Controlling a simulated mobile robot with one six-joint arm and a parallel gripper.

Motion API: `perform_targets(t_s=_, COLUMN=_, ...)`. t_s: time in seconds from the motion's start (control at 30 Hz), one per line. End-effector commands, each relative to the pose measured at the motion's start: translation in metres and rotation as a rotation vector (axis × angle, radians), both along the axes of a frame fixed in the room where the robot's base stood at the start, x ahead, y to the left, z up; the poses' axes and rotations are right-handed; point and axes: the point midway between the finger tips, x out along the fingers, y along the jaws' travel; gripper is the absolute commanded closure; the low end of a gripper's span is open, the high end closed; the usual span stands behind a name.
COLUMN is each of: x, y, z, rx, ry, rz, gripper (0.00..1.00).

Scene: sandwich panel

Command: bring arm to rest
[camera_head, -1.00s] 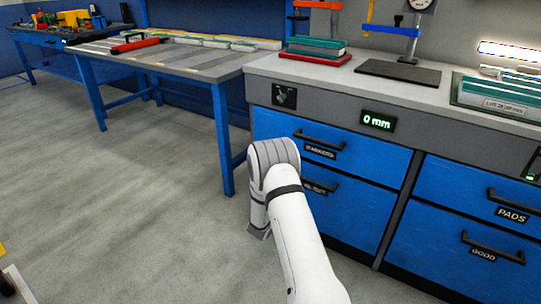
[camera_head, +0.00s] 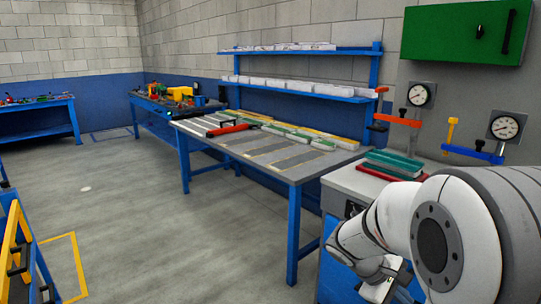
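My white arm (camera_head: 395,215) fills the lower right of the head view, folded up close to the camera. My gripper (camera_head: 385,285) is partly visible at the bottom, below the wrist. Its fingers are cut off or hidden, so I cannot tell whether it is open or shut. The arm covers much of the blue drawer cabinet with the grey top (camera_head: 345,183) behind it. Whether the arm touches the cabinet cannot be told from this view.
A table with blue legs (camera_head: 294,235) stands left of the cabinet, with a red-handled tool (camera_head: 228,129) and several panels on it. Teal and red books (camera_head: 392,163) lie on the cabinet. Yellow-railed equipment (camera_head: 15,245) stands at the lower left. Open grey floor (camera_head: 150,220) lies between.

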Motion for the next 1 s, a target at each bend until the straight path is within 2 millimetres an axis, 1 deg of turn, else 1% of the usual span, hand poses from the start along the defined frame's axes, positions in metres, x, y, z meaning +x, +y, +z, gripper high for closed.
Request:
perform_targets(t_s=0.03, x=-0.017, y=0.011, z=0.032, rx=0.070, ry=-0.056, rz=-0.053, gripper=1.00)
perform_targets(t_s=0.1, x=-0.038, y=0.029, z=0.052, rx=0.171, ry=-0.126, rz=-0.128, gripper=1.00)
perform_targets(t_s=0.17, x=-0.054, y=0.046, z=0.069, rx=0.262, ry=-0.189, rz=-0.192, gripper=1.00)
perform_targets(t_s=0.2, x=-0.064, y=0.057, z=0.081, rx=0.321, ry=-0.230, rz=-0.234, gripper=1.00)
perform_targets(t_s=0.3, x=-0.086, y=0.085, z=0.108, rx=0.469, ry=-0.327, rz=-0.330, gripper=1.00)
perform_targets(t_s=0.43, x=-0.105, y=0.115, z=0.135, rx=0.631, ry=-0.429, rz=-0.433, gripper=1.00)
perform_targets(t_s=0.5, x=-0.112, y=0.127, z=0.144, rx=0.696, ry=-0.466, rz=-0.473, gripper=1.00)
perform_targets(t_s=0.63, x=-0.118, y=0.139, z=0.154, rx=0.766, ry=-0.506, rz=-0.515, gripper=1.00)
perform_targets(t_s=0.73, x=-0.120, y=0.143, z=0.154, rx=0.784, ry=-0.514, rz=-0.527, gripper=1.00)
perform_targets(t_s=1.0, x=-0.119, y=0.143, z=0.153, rx=0.784, ry=-0.514, rz=-0.527, gripper=1.00)
